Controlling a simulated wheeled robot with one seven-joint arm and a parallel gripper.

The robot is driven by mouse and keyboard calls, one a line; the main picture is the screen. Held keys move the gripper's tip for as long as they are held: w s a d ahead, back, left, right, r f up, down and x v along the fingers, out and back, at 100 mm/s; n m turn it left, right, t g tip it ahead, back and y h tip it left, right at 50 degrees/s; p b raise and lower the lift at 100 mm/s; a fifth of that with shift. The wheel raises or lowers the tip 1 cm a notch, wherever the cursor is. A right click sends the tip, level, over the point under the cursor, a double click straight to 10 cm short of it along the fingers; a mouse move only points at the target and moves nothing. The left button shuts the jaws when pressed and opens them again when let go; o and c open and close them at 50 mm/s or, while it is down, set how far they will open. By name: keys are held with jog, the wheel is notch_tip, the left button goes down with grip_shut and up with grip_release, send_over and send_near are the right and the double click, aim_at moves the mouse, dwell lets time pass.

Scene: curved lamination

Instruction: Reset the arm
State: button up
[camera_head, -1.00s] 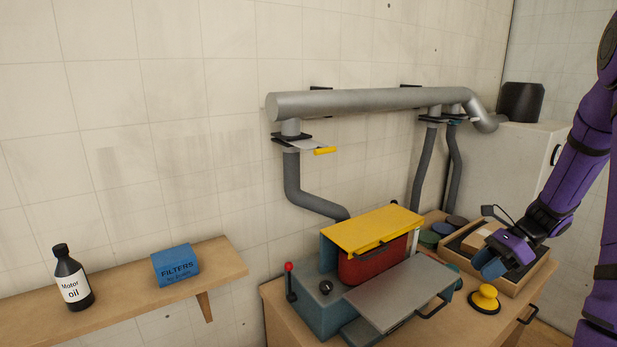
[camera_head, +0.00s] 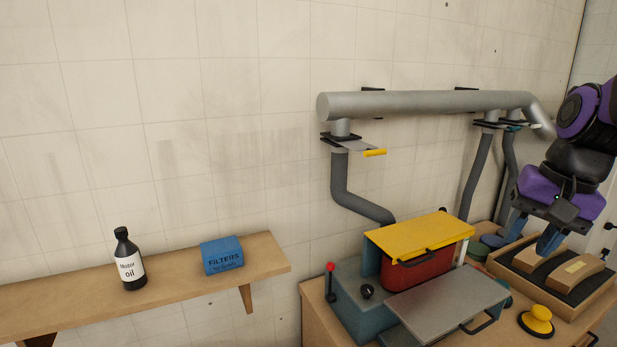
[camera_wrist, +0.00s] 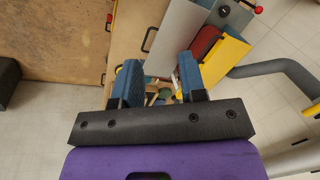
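My gripper (camera_head: 534,234) is at the right of the head view, purple with two blue fingers pointing down. The fingers are apart, with nothing held between them that I can see. It hangs above and behind the wooden tray (camera_head: 556,311), near the curved wooden blocks (camera_head: 578,268). In the wrist view my gripper (camera_wrist: 160,76) also shows its blue fingers spread, with the bench and small blurred things far below between them.
A teal machine with a yellow cover (camera_head: 420,236) and a grey plate (camera_head: 446,304) stands on the bench. Ducting (camera_head: 420,103) runs along the wall. A shelf (camera_head: 70,293) holds motor oil (camera_head: 128,262) and a blue filters box (camera_head: 221,256).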

jog(key=s+a+r+n+t+h, duration=0.1)
jog(key=s+a+r+n+t, duration=0.2)
jog(key=s+n, duration=0.3)
jog(key=shift+s+a+r+n+t+h, duration=0.3)
jog(key=shift+s+r+n+t+h, duration=0.15)
jog(key=shift+s, duration=0.7)
dwell(0.9)
